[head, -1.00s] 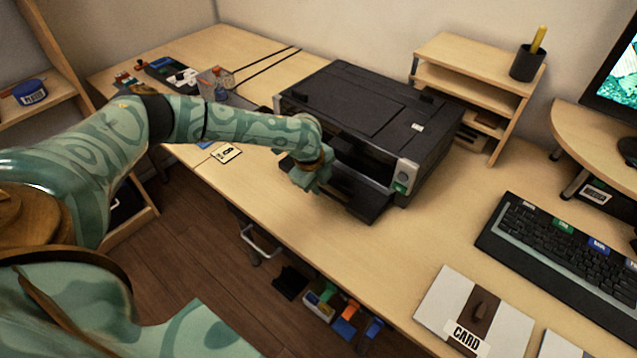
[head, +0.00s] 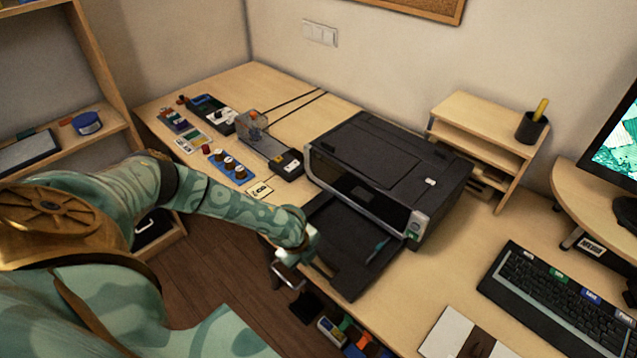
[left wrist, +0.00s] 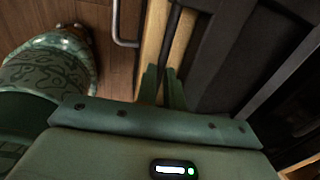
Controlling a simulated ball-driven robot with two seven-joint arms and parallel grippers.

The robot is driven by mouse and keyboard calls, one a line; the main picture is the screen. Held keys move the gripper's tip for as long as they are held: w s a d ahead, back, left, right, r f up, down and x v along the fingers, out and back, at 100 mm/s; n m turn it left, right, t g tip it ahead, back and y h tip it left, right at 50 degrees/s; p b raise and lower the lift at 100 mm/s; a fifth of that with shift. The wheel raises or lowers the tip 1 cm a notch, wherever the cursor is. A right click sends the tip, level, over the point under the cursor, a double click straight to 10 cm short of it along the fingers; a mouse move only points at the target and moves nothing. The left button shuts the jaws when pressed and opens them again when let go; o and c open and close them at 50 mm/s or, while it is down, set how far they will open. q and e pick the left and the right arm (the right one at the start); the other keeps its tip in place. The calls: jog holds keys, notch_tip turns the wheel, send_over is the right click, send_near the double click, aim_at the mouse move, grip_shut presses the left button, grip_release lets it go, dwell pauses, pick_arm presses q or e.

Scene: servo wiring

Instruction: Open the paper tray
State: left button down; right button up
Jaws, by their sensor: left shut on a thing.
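The dark printer (head: 385,172) stands on the wooden desk. Its black paper tray (head: 345,238) sticks out from the front, toward the desk's front edge. My left gripper (head: 322,268) is at the outer front edge of the tray. In the left wrist view its green fingers (left wrist: 163,88) are shut on the tray's dark edge (left wrist: 172,40). The tray's flat inside (left wrist: 225,50) shows to the right there. The exact contact is partly hidden by the fingers. My right gripper is not in view.
A device with a clear cover (head: 252,125), knobs (head: 225,162) and a small card (head: 259,190) lie left of the printer. A keyboard (head: 560,295) is at the right. A drawer handle (head: 287,272) is below the desk edge near my left gripper.

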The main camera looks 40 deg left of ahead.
pick_arm(q)
jog(key=shift+s+r+p, duration=0.15)
jog(key=shift+s+p, duration=0.4)
jog(key=shift+s, duration=0.8)
jog(key=c, duration=1.5)
grip_release()
jog(key=p+v, duration=0.5)
jog(key=v, duration=1.1)
jog(key=shift+a, duration=0.1)
